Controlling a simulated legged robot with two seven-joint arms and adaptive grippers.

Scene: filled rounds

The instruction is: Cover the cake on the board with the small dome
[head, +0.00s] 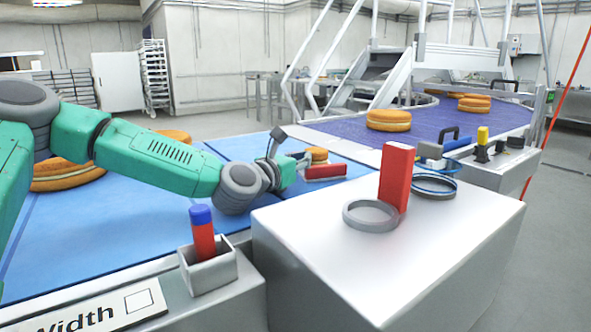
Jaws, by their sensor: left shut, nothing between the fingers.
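My left gripper (303,163) reaches in over the blue belt from the left. It is shut and holds nothing. A small round cake (317,154) shows just behind its fingertips, partly hidden; I cannot tell whether they touch. A red block with a pale edge (325,172) lies just in front and to the right of the fingers. I see no clear dome and no clear board in this view. My right gripper is not in view.
A steel box (330,240) at the front right bears a grey ring (348,218), an upright red block (397,170) and blue-edged rings (434,192). A red-and-blue stick (203,238) stands in a square holder (212,277). Filled rounds (389,121) lie on the purple belt (345,131).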

